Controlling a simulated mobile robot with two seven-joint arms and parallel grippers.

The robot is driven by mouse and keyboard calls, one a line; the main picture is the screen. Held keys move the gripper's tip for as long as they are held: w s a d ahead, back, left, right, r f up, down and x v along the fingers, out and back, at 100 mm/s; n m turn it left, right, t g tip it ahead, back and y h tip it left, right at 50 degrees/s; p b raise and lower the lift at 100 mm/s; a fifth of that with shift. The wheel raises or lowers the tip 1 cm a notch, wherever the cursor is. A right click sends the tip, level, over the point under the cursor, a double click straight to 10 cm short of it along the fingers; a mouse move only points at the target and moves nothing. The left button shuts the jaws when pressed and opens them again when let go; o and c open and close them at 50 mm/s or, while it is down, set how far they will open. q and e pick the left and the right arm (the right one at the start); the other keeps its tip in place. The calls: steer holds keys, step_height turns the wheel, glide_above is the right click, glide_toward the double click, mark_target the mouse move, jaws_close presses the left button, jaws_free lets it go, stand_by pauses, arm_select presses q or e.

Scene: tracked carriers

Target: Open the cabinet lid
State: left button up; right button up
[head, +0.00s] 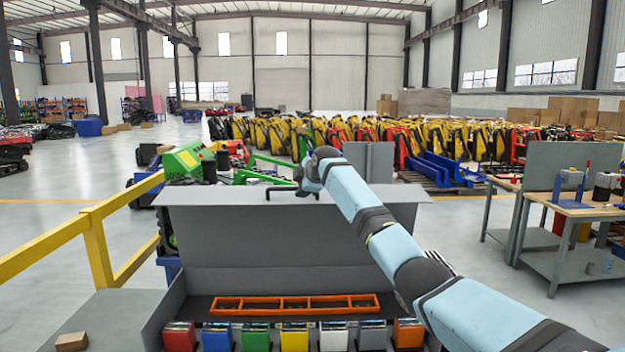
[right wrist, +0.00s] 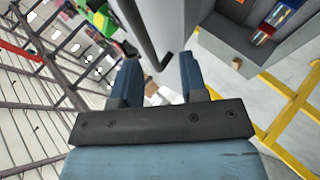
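The grey cabinet lid (head: 230,232) stands raised at the back of the cabinet, its broad inner face toward me. A dark bar handle (head: 275,189) shows at its top edge. My right arm reaches across from the right, and my right gripper (head: 304,188) is at the handle, partly hidden by its own wrist. In the right wrist view the two blue fingers of the right gripper (right wrist: 160,66) are spread apart. A dark grey bar with a bent end, likely the handle (right wrist: 143,38), lies just beyond and between the fingertips; contact is unclear. My left gripper is out of view.
The open cabinet holds an orange divided tray (head: 295,311) and a row of coloured bins, including a yellow bin (head: 294,338). A yellow railing (head: 95,245) stands at left. Workbenches (head: 570,215) stand at right. A small brown box (head: 72,341) lies at lower left.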

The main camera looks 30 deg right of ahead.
steer(key=b+v, duration=0.1)
steer(key=v, duration=0.7)
steer(key=shift+s+b, duration=0.2)
steer(key=shift+b, duration=0.15)
steer(key=shift+r, duration=0.1)
steer(key=shift+c, duration=0.5)
